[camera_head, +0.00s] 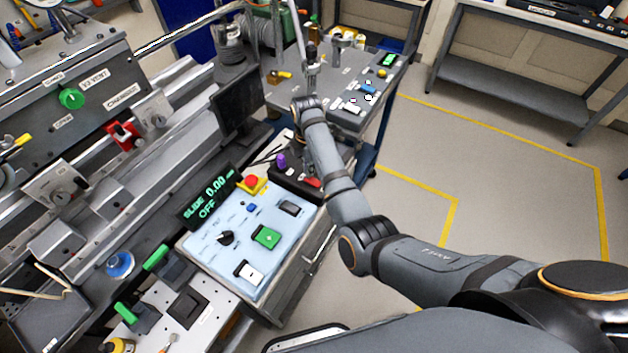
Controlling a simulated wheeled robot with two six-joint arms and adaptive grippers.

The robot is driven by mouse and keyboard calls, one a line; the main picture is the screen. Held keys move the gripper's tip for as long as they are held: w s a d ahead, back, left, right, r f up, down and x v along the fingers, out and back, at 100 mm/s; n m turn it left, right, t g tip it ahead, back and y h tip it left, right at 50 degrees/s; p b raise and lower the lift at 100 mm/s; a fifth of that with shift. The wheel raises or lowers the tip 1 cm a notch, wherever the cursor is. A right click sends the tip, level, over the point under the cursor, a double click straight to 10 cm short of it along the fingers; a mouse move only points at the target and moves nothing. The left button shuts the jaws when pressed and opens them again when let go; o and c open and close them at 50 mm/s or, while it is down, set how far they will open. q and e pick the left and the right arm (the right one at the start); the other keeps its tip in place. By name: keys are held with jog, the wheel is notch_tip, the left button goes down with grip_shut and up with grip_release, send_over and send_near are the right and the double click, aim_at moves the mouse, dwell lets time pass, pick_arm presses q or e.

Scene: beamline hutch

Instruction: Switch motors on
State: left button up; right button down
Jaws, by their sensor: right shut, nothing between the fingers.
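A pale blue control panel (215,257) sits on a grey cabinet at the centre left. It carries a black rotary knob (226,238), a green rocker switch (267,237), a white rocker switch (248,272), a black rocker switch (290,208), a small blue button (251,208) and a red mushroom button (252,181) on yellow. The panel labels are too small to read. A display (208,197) behind it reads "SLIDE 0.00" and "OFF". My right gripper (312,52) is shut and empty, beyond the panel near the far bench. My left gripper is out of view.
A grey bench (345,75) with small parts stands behind my right gripper. A dark monitor (236,108) stands left of my right forearm. A rail apparatus with a green knob (71,98) fills the left. Yellow-lined floor (420,150) at right is clear.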

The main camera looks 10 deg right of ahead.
jog(key=shift+f+b, duration=0.3)
jog(key=shift+f, duration=0.8)
dwell(0.8)
notch_tip(320, 180, up, 7)
jog(key=p, duration=0.9)
jog(key=shift+r, duration=0.1)
